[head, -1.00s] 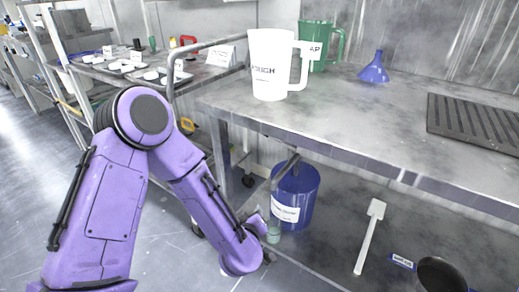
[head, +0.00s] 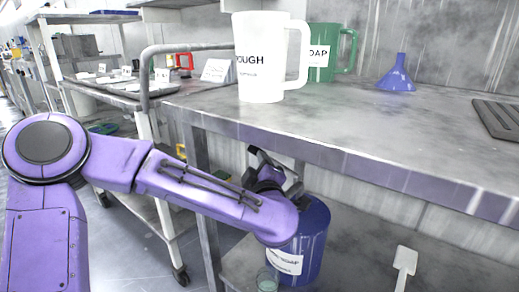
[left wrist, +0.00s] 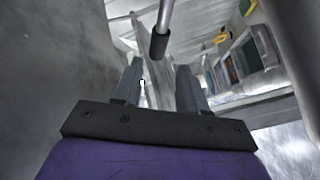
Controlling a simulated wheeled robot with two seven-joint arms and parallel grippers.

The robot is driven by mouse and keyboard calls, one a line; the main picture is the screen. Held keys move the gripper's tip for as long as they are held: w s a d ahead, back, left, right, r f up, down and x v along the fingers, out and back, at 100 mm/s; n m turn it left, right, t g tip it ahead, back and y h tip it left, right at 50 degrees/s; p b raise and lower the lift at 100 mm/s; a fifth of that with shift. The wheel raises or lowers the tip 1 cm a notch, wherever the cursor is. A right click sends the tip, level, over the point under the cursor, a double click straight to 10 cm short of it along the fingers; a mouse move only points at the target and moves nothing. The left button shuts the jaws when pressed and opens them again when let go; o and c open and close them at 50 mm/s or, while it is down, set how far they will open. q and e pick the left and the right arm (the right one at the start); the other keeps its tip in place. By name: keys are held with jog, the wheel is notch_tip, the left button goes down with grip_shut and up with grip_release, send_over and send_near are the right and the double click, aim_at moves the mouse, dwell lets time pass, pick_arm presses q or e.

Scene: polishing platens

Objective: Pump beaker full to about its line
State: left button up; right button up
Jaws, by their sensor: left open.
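A blue drum (head: 314,250) with a white label stands on the lower shelf, below the bench top. A small clear beaker with a greenish tint (head: 267,280) stands close to its left side, partly cut off by the frame; its line and level cannot be made out. My left gripper (head: 272,160) is above the drum, just under the bench edge, and my forearm hides part of the drum's top. In the left wrist view my left gripper (left wrist: 158,70) is open and empty, with a grey rod with a dark end (left wrist: 160,42) beyond its fingers. My right gripper is out of view.
The bench top (head: 400,120) overhangs the drum and carries a white jug (head: 262,75), a green jug (head: 325,62), a blue funnel (head: 397,75) and a dark ribbed mat (head: 500,118). A trolley (head: 120,92) stands at left. A white scoop-like tool (head: 404,262) lies on the lower shelf.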

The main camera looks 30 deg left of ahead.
aim_at(254, 151)
pick_arm(q)
jog(key=b+x, duration=0.3)
jog(key=x, duration=0.7)
jog(key=shift+s+a, duration=0.1)
jog(key=shift+w+a+r, duration=0.15)
jog(key=shift+w+a, duration=0.2)
jog(key=shift+w, duration=0.05)
grip_shut()
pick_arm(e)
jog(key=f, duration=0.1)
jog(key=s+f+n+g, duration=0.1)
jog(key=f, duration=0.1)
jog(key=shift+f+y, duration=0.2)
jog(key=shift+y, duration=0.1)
